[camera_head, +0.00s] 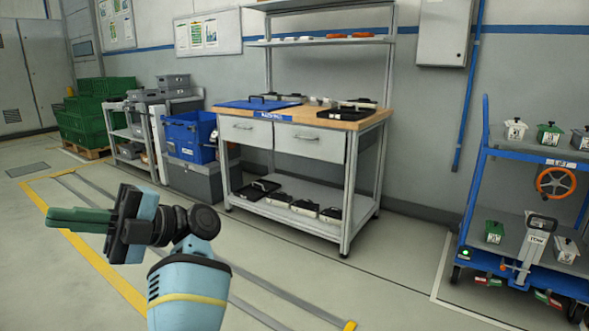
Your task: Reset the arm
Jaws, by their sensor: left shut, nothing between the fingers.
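My left arm (188,285) comes in at the lower left, pale blue with a yellow band and dark joints. My left gripper (52,217) points to the left over the floor, with its green fingers shut and nothing between them. It is well apart from the workbench and touches nothing. My right arm and gripper are not in view.
A workbench (370,122) with drawers, trays and a lower shelf stands ahead. A blue cart (501,150) with small pots stands at the right. Green crates (95,120), a blue bin (190,137) and grey boxes stand back left. The floor between is clear.

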